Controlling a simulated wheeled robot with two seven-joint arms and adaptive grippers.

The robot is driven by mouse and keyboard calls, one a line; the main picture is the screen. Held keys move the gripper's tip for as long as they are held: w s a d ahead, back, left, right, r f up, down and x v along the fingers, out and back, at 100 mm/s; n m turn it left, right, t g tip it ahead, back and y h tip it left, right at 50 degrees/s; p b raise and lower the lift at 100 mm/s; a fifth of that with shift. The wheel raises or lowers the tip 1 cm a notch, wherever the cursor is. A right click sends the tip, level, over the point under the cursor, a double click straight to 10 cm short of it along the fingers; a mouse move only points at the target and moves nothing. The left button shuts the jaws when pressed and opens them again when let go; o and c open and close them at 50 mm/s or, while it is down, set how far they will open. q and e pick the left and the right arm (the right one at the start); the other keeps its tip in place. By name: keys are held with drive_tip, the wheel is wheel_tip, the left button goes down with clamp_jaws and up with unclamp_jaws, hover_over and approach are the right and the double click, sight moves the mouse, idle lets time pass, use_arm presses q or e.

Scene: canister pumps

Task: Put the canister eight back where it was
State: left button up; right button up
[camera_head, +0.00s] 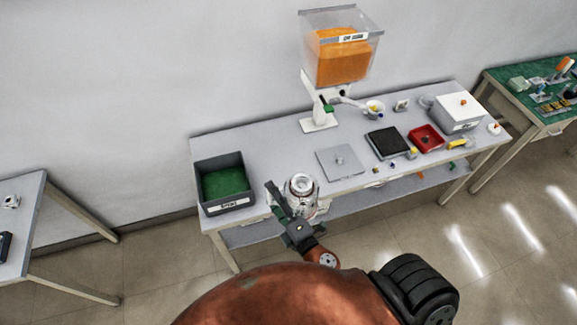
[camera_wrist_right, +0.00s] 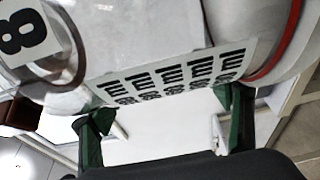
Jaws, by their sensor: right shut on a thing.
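The canister eight (camera_head: 301,187) is a whitish, clear-looking cylinder at the front edge of the table in the camera_head view. My right gripper (camera_head: 290,209) is shut on it, at its lower left side. In the right wrist view the canister (camera_wrist_right: 150,35) fills the top, with a label reading 8 at the left, a strip of repeated print and a red ring at the right. The green fingertips of my right gripper (camera_wrist_right: 165,120) are beside it. Whether its base touches the table cannot be told. My left gripper is not in view.
A dark crate with green contents (camera_head: 225,203) stands at the table's left end. A grey plate with a knob (camera_head: 340,162), a black pad (camera_head: 387,143), a red tray (camera_head: 426,137) and a white box (camera_head: 459,113) are to the right. An orange-filled hopper (camera_head: 340,52) stands behind.

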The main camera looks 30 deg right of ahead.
drive_tip(key=w+f+y, duration=0.1)
drive_tip(key=w+n+y+b, duration=0.1)
drive_tip(key=shift+w+a+f, duration=0.1)
drive_tip(key=shift+w+f, duration=0.25)
drive_tip(key=w+d+f+n+g+y+b, duration=0.1)
drive_tip(key=w+d+f+y+b, duration=0.2)
drive_tip(key=w, duration=0.4)
drive_tip(key=w+d+f+n+b, duration=0.1)
drive_tip(key=w+d+f+b, duration=0.15)
drive_tip(key=w+d, duration=0.4)
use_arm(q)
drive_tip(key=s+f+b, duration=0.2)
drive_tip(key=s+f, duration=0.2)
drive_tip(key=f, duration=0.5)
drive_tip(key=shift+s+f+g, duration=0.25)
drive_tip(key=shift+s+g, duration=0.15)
use_arm(e)
drive_tip(key=shift+w+d+f, duration=0.3)
drive_tip(key=shift+w+f, duration=0.4)
drive_tip(key=shift+f, duration=0.8)
drive_tip(key=shift+w+d+f, duration=0.35)
drive_tip(key=shift+w+f, duration=0.4)
drive_tip(key=shift+f, duration=0.7)
drive_tip(key=shift+w+d+f, duration=0.3)
drive_tip(key=shift+w+f, duration=0.4)
drive_tip(key=shift+f, duration=0.8)
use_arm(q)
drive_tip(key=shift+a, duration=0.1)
